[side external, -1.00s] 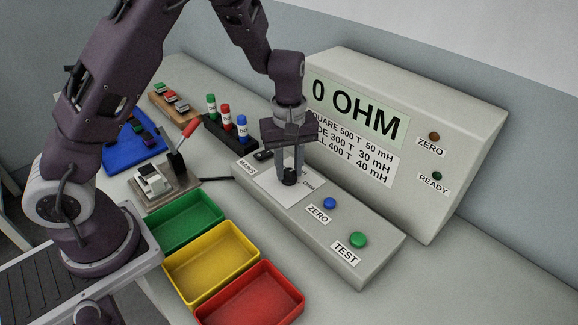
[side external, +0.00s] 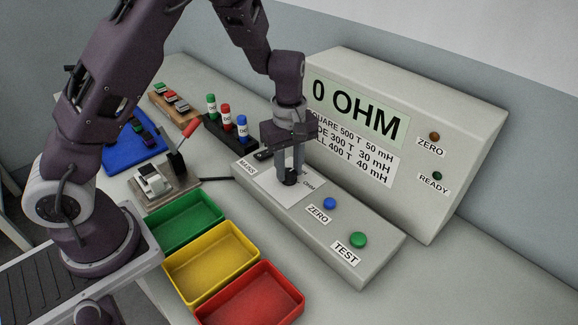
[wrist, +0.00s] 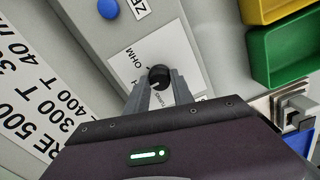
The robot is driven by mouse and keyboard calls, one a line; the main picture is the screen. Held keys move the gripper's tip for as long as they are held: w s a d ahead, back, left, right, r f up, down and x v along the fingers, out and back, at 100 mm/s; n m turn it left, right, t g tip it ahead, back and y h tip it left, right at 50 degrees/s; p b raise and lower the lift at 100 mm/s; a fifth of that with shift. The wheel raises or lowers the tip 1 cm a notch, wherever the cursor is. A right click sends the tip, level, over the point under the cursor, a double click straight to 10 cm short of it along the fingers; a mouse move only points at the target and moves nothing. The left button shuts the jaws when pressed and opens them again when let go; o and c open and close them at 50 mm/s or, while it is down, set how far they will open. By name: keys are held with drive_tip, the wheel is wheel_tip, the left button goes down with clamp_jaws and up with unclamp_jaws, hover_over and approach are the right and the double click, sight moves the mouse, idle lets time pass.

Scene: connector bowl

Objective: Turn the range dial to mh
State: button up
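The range dial (wrist: 159,76) is a small black knob on a white label plate (side external: 268,190) on the grey control box. My gripper (side external: 289,180) points down over it, with one finger on each side of the knob. In the wrist view the fingertips (wrist: 160,80) close around the dial. The OHM label (wrist: 113,57) is readable; other dial labels are partly hidden or too small to read. The display (side external: 358,112) reads 0 OHM.
On the control box are a blue ZERO button (side external: 330,203) and a green TEST button (side external: 358,240). Green (side external: 180,220), yellow (side external: 212,262) and red (side external: 250,295) trays stand in front. A red-handled lever fixture (side external: 178,160) and a black rack (side external: 230,142) stand to the left.

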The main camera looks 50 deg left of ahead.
sight(289, 172)
drive_tip(key=o, duration=0.4)
drive_tip(key=shift+c, duration=0.2)
wheel_tip(289, 172, up, 7)
drive_tip(key=shift+r, duration=0.1)
drive_tip(key=s+d+r+m+t+h, duration=0.25)
drive_tip(key=s+r+m, duration=0.65)
drive_tip(key=s+r, duration=0.55)
drive_tip(key=s+a+m+t+y, duration=0.1)
drive_tip(key=s+m+t+y, duration=0.1)
drive_tip(key=s+m, duration=0.4)
drive_tip(key=s+t, duration=0.1)
drive_tip(key=s, duration=0.2)
drive_tip(key=shift+s+a, duration=0.2)
drive_tip(key=shift+s, duration=0.1)
